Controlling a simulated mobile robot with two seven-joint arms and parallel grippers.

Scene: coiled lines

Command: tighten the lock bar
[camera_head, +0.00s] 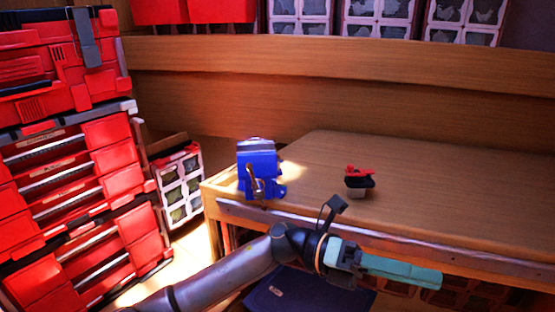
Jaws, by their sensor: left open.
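A blue vise (262,165) stands on the near left corner of the wooden workbench (440,180). A thin bronze-coloured bar (255,183), which looks like the lock bar, slants across the vise's front. My left gripper (405,270), with teal fingers, is in front of the bench's near edge, to the right of the vise and lower in the picture. It points right, away from the vise, and touches neither vise nor bar. It is open, though the gap between its fingers hardly shows from this side. My right gripper is out of view.
A small black-and-red object (359,181) sits on the bench right of the vise. A red tool cabinet (70,160) stands at the left, with a lattice-sided crate (180,185) beside the bench. The rest of the benchtop is clear.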

